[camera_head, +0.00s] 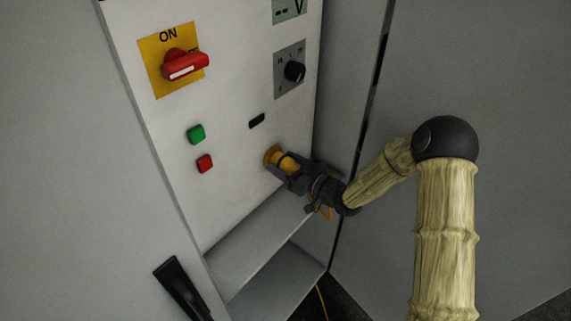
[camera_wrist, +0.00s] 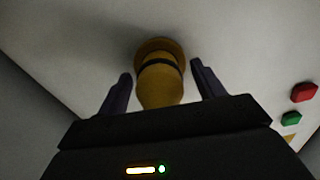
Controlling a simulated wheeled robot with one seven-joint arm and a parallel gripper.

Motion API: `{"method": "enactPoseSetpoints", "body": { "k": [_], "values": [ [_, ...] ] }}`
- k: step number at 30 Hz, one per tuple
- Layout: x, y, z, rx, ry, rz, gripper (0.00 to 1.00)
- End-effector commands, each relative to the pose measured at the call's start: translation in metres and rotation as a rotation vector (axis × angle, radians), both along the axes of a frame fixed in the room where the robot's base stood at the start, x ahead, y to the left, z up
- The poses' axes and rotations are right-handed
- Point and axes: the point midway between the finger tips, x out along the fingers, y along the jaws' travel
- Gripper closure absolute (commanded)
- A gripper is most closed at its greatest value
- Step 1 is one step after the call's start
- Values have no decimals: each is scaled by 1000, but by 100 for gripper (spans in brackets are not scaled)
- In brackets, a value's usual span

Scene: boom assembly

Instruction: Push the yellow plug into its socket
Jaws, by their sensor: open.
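The yellow plug (camera_head: 288,163) is at the grey panel, lined up with its round yellow socket (camera_head: 271,156). In the wrist view the plug (camera_wrist: 160,87) stands straight out from the socket (camera_wrist: 160,45), with a dark band between them. I cannot tell how deep the plug sits. My gripper (camera_head: 285,172) is open at the plug. In the wrist view the fingers of my gripper (camera_wrist: 162,86) stand on either side of the plug, with a visible gap on each side. The plug's rear end is partly hidden by the gripper body.
The panel has a red ON switch (camera_head: 185,66), a black knob (camera_head: 294,71), a green button (camera_head: 196,134), a red button (camera_head: 205,164) and a small dark slot (camera_head: 257,121). A grey ledge (camera_head: 255,240) lies below. A cabinet side wall stands close on the right.

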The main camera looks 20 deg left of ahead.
Motion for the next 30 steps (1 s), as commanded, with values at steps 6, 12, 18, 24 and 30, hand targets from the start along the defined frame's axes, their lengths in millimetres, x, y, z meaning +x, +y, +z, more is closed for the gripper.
{"method": "enactPoseSetpoints", "body": {
  "k": [6,12,18,24,30],
  "values": [
    [-1,-5,-1,-2,1,-2,32],
    [-11,-28,-3,-2,1,-3,32],
    [-26,-65,-3,-2,1,-4,32],
    [-41,-102,-3,-2,1,-5,32],
    [-56,-138,-2,-1,0,-4,32]
  ]
}}
